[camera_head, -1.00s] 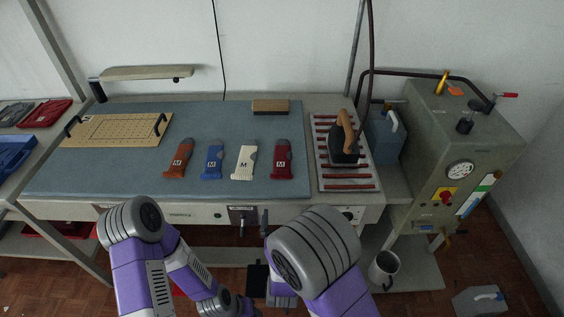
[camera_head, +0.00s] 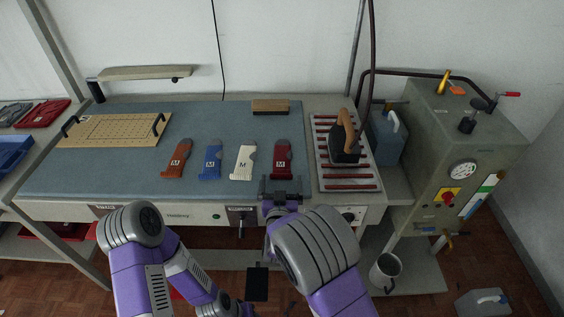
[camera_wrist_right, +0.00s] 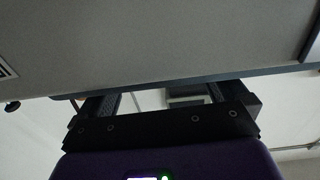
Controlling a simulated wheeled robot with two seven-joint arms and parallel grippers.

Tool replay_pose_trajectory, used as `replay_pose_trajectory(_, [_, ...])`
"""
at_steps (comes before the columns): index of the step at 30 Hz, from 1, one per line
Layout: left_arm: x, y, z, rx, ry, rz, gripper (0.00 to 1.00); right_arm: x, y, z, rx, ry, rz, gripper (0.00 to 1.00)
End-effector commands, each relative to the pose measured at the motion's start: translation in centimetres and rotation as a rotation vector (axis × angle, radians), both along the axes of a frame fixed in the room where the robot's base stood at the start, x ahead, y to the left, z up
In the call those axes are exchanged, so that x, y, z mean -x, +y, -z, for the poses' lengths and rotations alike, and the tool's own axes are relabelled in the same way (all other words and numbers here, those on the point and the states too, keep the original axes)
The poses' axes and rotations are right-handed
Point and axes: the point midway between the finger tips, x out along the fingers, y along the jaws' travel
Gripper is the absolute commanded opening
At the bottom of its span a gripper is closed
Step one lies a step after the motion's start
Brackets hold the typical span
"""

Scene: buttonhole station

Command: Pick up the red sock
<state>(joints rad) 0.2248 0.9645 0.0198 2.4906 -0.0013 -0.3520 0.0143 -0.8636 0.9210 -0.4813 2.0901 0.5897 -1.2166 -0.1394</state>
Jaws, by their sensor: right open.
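The red sock (camera_head: 282,158) lies flat on the blue-grey table top (camera_head: 100,180), rightmost in a row of socks, with its grey end away from me. My right gripper (camera_head: 281,188) is at the table's front edge, just short of the sock's near end and apart from it. It is open and empty. In the right wrist view the gripper (camera_wrist_right: 160,97) shows its two dark fingers apart beneath a grey panel, and no sock shows there. My left arm is low at the bottom, and its gripper is not visible.
A white sock (camera_head: 244,162), a blue sock (camera_head: 211,160) and an orange-brown sock (camera_head: 177,160) lie left of the red one. An iron (camera_head: 345,145) stands on a red-barred rest (camera_head: 350,188) to the right. A brush (camera_head: 270,107) lies behind.

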Motion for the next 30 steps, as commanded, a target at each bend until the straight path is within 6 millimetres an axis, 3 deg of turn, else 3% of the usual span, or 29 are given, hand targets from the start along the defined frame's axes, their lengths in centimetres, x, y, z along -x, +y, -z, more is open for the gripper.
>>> replay_pose_trajectory(10, [-0.01, 0.0, 0.12, 0.0, 0.0, 0.0, 0.43, -0.97, -0.06, -0.05, 0.0, 0.001, 0.0, 0.98])
replay_pose_trajectory(21, [-0.01, 0.0, 0.12, 0.0, 0.0, 0.0, 0.43, -0.94, -0.05, -0.06, 0.0, 0.0, 0.0, 0.45])
replay_pose_trajectory(30, [0.0, 0.0, -0.22, 0.0, 0.0, 0.0, 0.43, -0.94, -0.03, -0.91, -0.002, -0.001, 0.0, 0.44])
